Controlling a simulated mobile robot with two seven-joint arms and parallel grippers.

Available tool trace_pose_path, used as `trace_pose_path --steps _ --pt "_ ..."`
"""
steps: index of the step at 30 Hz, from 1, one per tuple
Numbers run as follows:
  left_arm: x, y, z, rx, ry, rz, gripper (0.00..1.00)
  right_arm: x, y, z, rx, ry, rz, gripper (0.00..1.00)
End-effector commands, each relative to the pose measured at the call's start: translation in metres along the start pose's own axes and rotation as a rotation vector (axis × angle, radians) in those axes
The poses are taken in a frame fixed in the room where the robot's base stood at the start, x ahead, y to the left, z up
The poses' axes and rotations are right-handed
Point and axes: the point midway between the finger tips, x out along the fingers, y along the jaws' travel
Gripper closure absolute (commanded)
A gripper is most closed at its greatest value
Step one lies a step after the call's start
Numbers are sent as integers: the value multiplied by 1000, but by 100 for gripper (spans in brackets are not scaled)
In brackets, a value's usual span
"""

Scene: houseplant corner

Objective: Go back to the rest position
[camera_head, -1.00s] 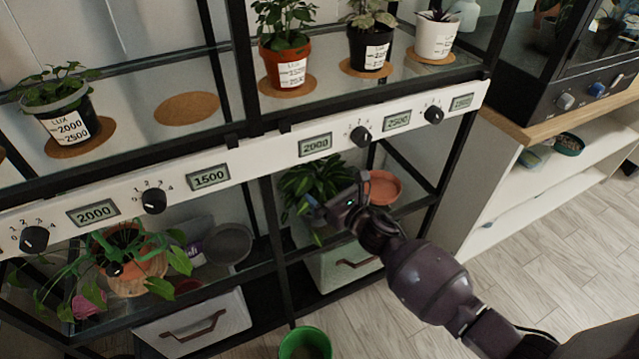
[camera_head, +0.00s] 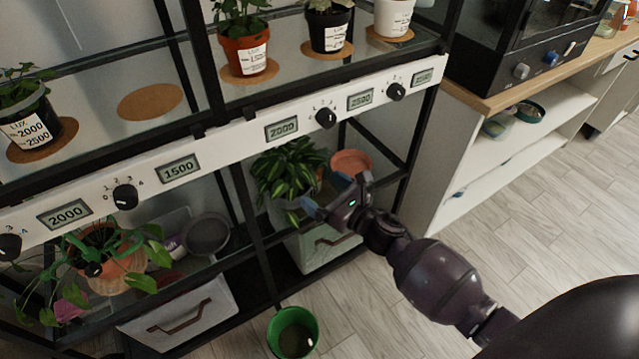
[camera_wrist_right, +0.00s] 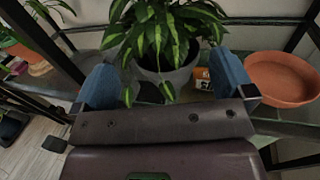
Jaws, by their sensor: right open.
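My right gripper (camera_head: 338,197) is in front of the shelf rack, below the white control strip (camera_head: 225,145). In the right wrist view my right gripper (camera_wrist_right: 168,82) shows two blue fingertips spread apart with nothing held between them. A leafy green plant (camera_head: 290,170) in a grey pot stands beyond the fingers on the lower shelf; the plant also shows in the right wrist view (camera_wrist_right: 165,30), with its grey pot (camera_wrist_right: 172,74) behind the gap between the fingers. My left gripper is not in view.
A terracotta saucer (camera_head: 350,162) lies right of the leafy plant. A green bucket (camera_head: 293,335) stands on the floor. The black rack post (camera_head: 255,235) is left of my right gripper. A counter with open shelves (camera_head: 500,155) stands at the right. The wooden floor (camera_head: 540,215) there is clear.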

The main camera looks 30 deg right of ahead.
Motion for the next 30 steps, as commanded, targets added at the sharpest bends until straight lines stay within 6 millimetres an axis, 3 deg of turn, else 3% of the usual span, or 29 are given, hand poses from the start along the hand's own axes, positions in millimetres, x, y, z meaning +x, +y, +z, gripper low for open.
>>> trace_pose_path --steps 7,11,17,30 --pt "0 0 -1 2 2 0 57 -1 0 1 8 0 -2 0" --pt "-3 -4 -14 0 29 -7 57 -13 0 11 118 2 -25 0" --pt "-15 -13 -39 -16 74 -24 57 -64 4 40 587 6 -123 0" --pt "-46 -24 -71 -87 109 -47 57 -209 34 74 1823 -63 -451 0"
